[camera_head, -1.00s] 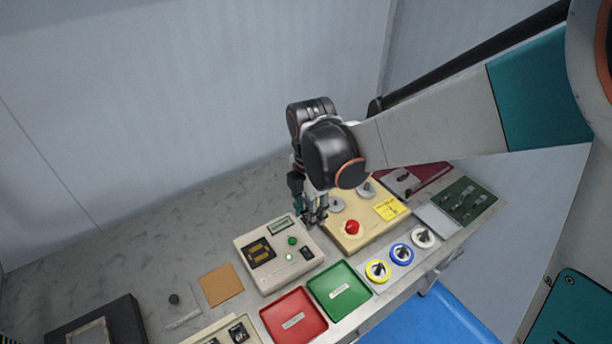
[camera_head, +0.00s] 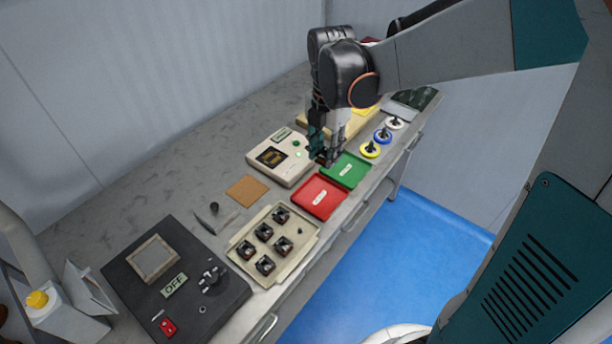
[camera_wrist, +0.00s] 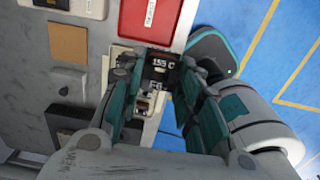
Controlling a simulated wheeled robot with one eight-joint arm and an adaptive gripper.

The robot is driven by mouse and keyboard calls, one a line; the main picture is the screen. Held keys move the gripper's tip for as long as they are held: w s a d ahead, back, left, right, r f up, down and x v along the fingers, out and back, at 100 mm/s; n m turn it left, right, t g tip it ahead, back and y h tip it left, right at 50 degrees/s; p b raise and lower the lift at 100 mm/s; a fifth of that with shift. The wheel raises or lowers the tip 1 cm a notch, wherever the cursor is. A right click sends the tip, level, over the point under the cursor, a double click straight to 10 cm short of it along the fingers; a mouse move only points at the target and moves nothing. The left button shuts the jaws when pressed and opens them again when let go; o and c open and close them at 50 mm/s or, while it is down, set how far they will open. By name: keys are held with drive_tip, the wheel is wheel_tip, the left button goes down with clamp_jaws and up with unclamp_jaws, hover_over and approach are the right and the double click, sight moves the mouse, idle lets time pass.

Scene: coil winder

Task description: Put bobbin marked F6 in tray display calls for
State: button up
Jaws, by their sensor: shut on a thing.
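My gripper (camera_head: 322,158) is shut on a small dark bobbin (camera_wrist: 157,72). In the wrist view the bobbin's upper face reads "155 C", with a smaller mark below that looks like "F6". In the head view my gripper hangs between the pale tester box and the trays, and its fingers mostly hide the bobbin. The red tray (camera_head: 312,203) and the green tray (camera_head: 357,176) lie side by side below it. The red tray also shows in the wrist view (camera_wrist: 132,18). The tester's small display (camera_head: 282,134) is too small to read.
A cream tray (camera_head: 235,247) with several dark bobbins stands in front of the red tray. A black box (camera_head: 225,301) with an "OFF" label is at front left. A cork pad (camera_head: 247,190) lies beside the tester (camera_head: 287,172). Spools (camera_head: 382,137) line the bench's right edge.

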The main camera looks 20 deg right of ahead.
wheel_tip(320, 180, down, 20)
drive_tip(key=b, duration=0.7)
drive_tip(key=shift+w+d+r, duration=0.1)
drive_tip(key=shift+r, duration=0.1)
drive_tip(key=shift+f, duration=0.1)
drive_tip(key=o, duration=0.7)
drive_tip(key=shift+f, duration=0.1)
drive_tip(key=o, duration=0.4)
